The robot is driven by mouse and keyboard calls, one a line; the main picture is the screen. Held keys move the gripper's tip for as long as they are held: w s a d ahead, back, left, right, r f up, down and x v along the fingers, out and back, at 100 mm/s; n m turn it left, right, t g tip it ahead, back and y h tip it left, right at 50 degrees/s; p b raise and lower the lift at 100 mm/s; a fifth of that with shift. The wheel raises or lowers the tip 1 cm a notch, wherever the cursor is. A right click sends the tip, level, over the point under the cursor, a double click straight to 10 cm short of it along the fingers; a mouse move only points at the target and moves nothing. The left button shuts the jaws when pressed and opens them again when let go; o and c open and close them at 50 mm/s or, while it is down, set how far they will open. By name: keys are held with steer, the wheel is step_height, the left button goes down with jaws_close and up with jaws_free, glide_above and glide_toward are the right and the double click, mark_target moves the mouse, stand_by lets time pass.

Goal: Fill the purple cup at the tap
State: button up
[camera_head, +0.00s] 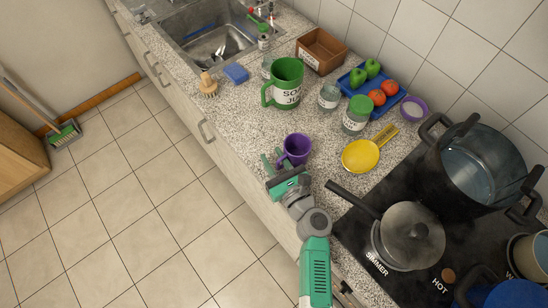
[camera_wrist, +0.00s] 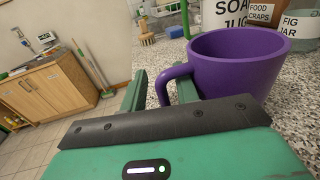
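The purple cup (camera_head: 298,147) stands upright on the speckled counter, near its front edge, with its handle toward my gripper. My gripper (camera_head: 272,160) is at the cup's left side. In the wrist view, the cup (camera_wrist: 235,70) fills the right side and its handle (camera_wrist: 163,84) lies between the two green fingers (camera_wrist: 160,92). The fingers are apart, and I see a gap around the handle. The metal sink (camera_head: 208,42) is at the top of the head view. Tap parts with red and dark knobs show at its back edge, cut off by the frame.
A large green jug (camera_head: 284,86), a blue sponge (camera_head: 236,73) and a scrub brush (camera_head: 208,86) stand between cup and sink. Glass jars (camera_head: 356,118) and a yellow ladle (camera_head: 361,156) are behind the cup. A lidded pan (camera_head: 408,238) sits on the hob at right.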

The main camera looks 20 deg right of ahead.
steer(key=shift+s+f, duration=0.1)
steer(key=shift+s, duration=0.05)
steer(key=s, duration=0.6)
steer(key=shift+s+d+p, duration=0.25)
steer(key=shift+d+p, duration=0.05)
steer(key=shift+p, duration=0.1)
step_height(320, 180, up, 8)
steer(key=p, duration=0.3)
steer(key=shift+s, duration=0.35)
